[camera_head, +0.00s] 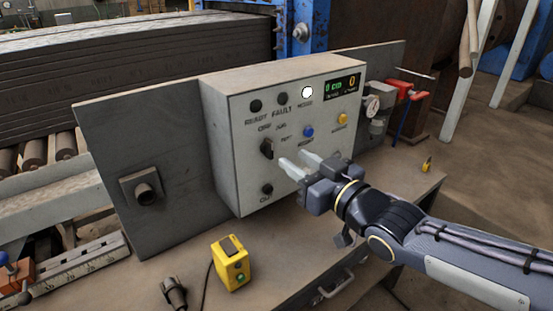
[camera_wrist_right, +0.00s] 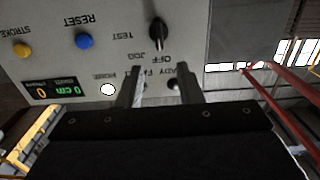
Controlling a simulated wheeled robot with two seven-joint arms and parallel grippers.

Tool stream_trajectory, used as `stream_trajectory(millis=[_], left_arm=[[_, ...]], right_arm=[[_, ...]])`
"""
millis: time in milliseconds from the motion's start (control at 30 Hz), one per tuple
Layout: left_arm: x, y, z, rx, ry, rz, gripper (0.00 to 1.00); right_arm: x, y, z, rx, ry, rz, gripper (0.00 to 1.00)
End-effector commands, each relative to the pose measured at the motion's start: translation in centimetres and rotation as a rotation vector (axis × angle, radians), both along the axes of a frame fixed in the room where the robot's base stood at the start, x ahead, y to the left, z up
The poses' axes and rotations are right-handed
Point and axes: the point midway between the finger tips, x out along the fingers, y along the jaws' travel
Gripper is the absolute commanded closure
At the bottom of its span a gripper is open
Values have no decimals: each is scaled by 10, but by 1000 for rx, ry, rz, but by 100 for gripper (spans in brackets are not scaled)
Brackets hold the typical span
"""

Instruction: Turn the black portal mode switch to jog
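The black mode switch (camera_head: 267,148) is a knob on the front of the grey control box (camera_head: 236,170), with OFF, JOG and TEST labels around it. In the right wrist view, which shows the panel upside down, the switch (camera_wrist_right: 158,32) appears to point at OFF. My right gripper (camera_head: 289,157) is open and empty, its fingers reaching toward the panel just right of the switch in the head view. In the wrist view the gripper (camera_wrist_right: 160,70) has the switch lined up between its two fingers, beyond the tips. My left gripper is not in view.
The panel also has a blue RESET button (camera_head: 308,132), a yellow button (camera_head: 343,118), a lit white lamp (camera_head: 307,92) and a display (camera_head: 342,87). A yellow device (camera_head: 231,264) and a dark cylindrical piece (camera_head: 174,293) are on the bench. A red-handled valve (camera_head: 398,88) stands right of the box.

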Motion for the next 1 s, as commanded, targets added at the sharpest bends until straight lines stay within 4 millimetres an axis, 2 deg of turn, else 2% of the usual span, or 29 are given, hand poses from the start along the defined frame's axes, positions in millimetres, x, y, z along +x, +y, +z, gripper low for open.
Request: stream_trajectory(millis=[500,867,1000], left_arm=[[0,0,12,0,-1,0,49],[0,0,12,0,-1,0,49],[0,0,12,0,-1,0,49]], right_arm=[[56,41,2,-1,-1,0,67],[61,44,2,1,-2,-1,67],[61,44,1,1,-2,-1,86]])
